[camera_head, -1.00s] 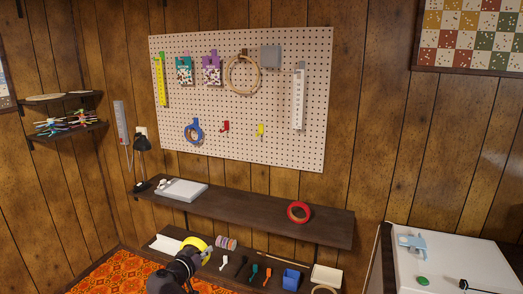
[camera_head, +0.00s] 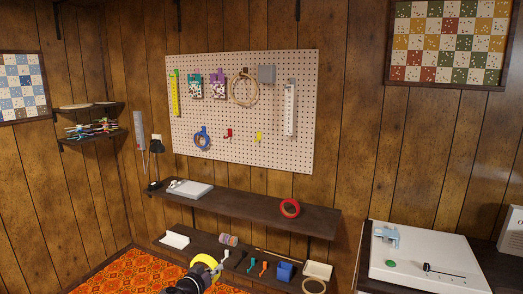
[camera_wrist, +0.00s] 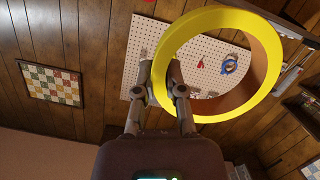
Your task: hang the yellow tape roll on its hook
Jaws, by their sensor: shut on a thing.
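The yellow tape roll (camera_head: 215,265) is held at the bottom of the head view, low in front of the lower shelf. In the wrist view the tape roll (camera_wrist: 266,30) is a large yellow ring with a brown inner face. My gripper (camera_wrist: 159,82) is shut on the ring's near wall, one finger each side; it also shows in the head view (camera_head: 203,272). The yellow hook (camera_head: 257,137) is bare on the lower part of the pegboard (camera_head: 240,165), right of a bare red hook (camera_head: 228,133). The roll is well below and apart from the hook. I cannot make out the yellow hook in the wrist view.
A blue tape roll (camera_head: 202,143) hangs on the pegboard. A lower shelf holds a blue bin (camera_head: 285,271) and small tools. A white machine (camera_head: 430,258) stands at right.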

